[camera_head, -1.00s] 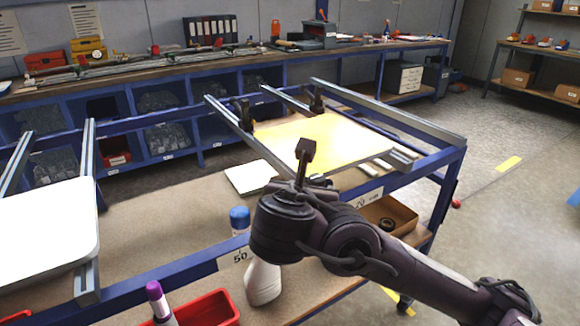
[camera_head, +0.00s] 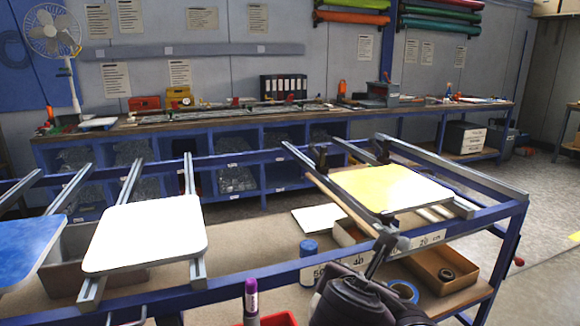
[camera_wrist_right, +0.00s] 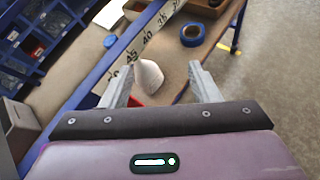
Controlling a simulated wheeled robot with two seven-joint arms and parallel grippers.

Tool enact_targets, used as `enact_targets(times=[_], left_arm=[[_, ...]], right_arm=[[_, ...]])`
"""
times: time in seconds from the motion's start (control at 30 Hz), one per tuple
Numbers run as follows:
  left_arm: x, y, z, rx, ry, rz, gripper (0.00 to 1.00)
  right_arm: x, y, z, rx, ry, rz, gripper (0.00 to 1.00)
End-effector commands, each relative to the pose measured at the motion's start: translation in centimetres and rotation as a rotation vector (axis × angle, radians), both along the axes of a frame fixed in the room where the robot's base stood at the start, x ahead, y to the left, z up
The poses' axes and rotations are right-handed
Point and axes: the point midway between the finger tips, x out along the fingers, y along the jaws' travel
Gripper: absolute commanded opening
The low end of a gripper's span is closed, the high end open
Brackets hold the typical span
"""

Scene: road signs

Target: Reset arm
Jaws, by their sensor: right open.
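My right gripper (camera_head: 383,245) shows in the head view at the lower right, in front of the near edge of the blue-framed table. Its arm comes up from the bottom edge. In the right wrist view the two grey fingers of this gripper (camera_wrist_right: 160,82) are spread apart, with nothing held between them. A white bottle (camera_wrist_right: 148,76) shows beyond the fingers, apart from them as far as I can tell. A yellow sign plate (camera_head: 388,187) lies on the rails behind the gripper. My left gripper is in neither view.
A white sign plate (camera_head: 146,234) and a blue one (camera_head: 28,247) rest on rails at the left. The lower shelf holds a cardboard box (camera_head: 440,268) and blue tape (camera_head: 404,291). A workbench (camera_head: 215,117) runs along the back wall. Floor is open at the right.

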Motion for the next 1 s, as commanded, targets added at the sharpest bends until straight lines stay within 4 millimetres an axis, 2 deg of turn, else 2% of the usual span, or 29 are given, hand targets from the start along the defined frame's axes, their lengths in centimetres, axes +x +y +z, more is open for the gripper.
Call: enact_targets(times=[0.17, 0.37, 0.47, 0.6, 0.7, 0.8, 1.0], left_arm=[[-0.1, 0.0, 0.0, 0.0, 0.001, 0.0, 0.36], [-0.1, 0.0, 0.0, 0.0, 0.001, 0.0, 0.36], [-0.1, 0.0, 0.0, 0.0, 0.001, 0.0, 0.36], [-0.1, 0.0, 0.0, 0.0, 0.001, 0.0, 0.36], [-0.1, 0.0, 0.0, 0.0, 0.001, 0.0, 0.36], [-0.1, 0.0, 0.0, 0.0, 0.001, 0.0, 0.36], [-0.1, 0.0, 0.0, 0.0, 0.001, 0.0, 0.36]], right_arm=[[-1.3, 0.8, -2.9, 0.213, 0.027, -0.059, 0.56], [-3.4, 1.3, -7.1, 0.545, 0.072, -0.214, 0.56], [-5.2, 1.3, -10.0, 0.777, 0.105, -0.372, 0.56], [-8.4, 0.3, -14.3, 1.113, 0.139, -0.699, 0.56], [-10.8, -0.9, -17.0, 1.298, 0.135, -0.957, 0.56], [-12.8, -2.1, -19.1, 1.419, 0.11, -1.176, 0.56], [-16.3, -4.3, -22.0, 1.553, 0.036, -1.518, 0.56]])
